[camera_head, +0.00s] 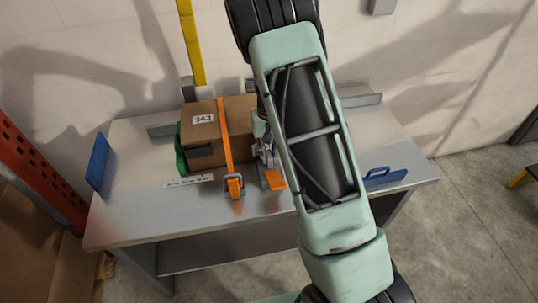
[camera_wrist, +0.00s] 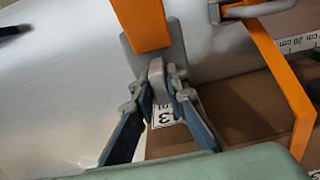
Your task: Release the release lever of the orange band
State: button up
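A cardboard box (camera_head: 196,128) stands on the metal table, with an orange band (camera_head: 225,135) passing over it. The band also shows in the wrist view (camera_wrist: 286,85). A buckle with an orange end (camera_head: 235,187) sits at the box's front. To its right is a separate orange tab (camera_head: 274,180), seen in the wrist view (camera_wrist: 140,24) beside a grey plate. A small grey lever (camera_wrist: 157,80) stands between my fingertips. My gripper (camera_wrist: 162,88) appears closed on it, with a finger on each side; the exact contact is partly hidden. My arm covers part of the box's right side in the head view.
The table (camera_head: 130,215) has bare room at the front left. A yellow post (camera_head: 191,40) rises behind the box. A printed scale strip (camera_head: 188,181) lies before the box.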

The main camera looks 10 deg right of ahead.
grip_shut()
jog(key=shift+d+f+y+b, duration=0.3)
jog(key=shift+y+b, duration=0.2)
jog(key=shift+b, duration=0.65)
jog(key=y+b, duration=0.1)
jog(key=d+y+b, duration=0.1)
jog(key=b, duration=0.1)
jog(key=shift+f, duration=0.1)
jog(key=shift+y+b, duration=0.6)
jog(key=shift+b, duration=0.1)
jog(key=shift+r, duration=0.2)
jog(key=o, duration=0.7)
grip_release()
jog(key=shift+o, duration=0.2)
jog(key=v, duration=1.2)
